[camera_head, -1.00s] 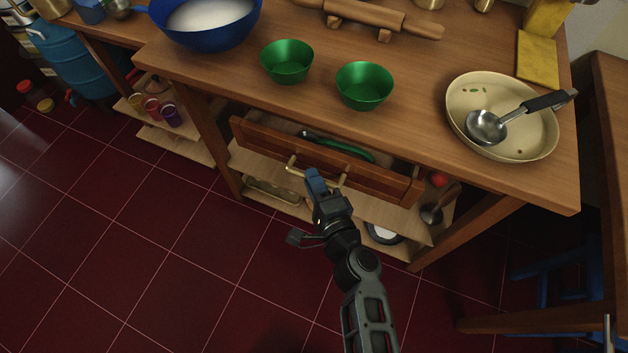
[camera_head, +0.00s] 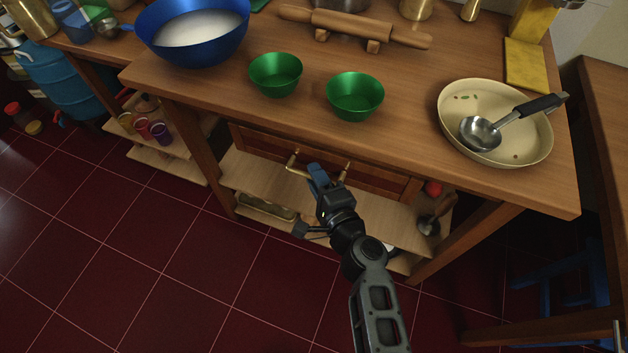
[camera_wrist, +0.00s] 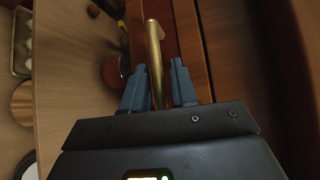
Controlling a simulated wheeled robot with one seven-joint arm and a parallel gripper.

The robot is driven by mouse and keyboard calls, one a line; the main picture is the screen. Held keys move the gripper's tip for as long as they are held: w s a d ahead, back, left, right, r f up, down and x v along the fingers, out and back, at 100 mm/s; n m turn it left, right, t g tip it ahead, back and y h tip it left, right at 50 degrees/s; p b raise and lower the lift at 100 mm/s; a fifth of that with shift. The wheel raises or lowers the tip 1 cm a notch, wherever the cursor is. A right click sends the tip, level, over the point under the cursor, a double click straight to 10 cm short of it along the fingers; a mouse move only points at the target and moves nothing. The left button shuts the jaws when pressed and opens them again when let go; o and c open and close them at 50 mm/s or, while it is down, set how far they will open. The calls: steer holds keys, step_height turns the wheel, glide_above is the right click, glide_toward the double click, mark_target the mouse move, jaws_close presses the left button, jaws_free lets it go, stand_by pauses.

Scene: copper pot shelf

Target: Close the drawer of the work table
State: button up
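The wooden work table (camera_head: 225,95) has a drawer (camera_head: 375,178) under its top, with a brass bar handle (camera_head: 294,160) on the front. The drawer's inside is out of sight beneath the tabletop; I cannot tell whether its front is fully flush. My gripper (camera_head: 316,172) is at the drawer front, by the handle. In the wrist view the handle (camera_wrist: 154,35) runs between my two blue fingers (camera_wrist: 158,75), which stand apart with a visible gap beside the bar. The contact at the handle is partly hidden in the head view.
A lower shelf (camera_head: 265,180) lies under the drawer. Red floor at the front left is clear.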

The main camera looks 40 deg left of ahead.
steer(key=shift+o, duration=1)
steer(key=shift+s, duration=0.15)
steer(key=p+v, duration=0.1)
steer(key=v, duration=0.6)
steer(key=shift+s+d, duration=0.2)
steer(key=shift+d, duration=0.15)
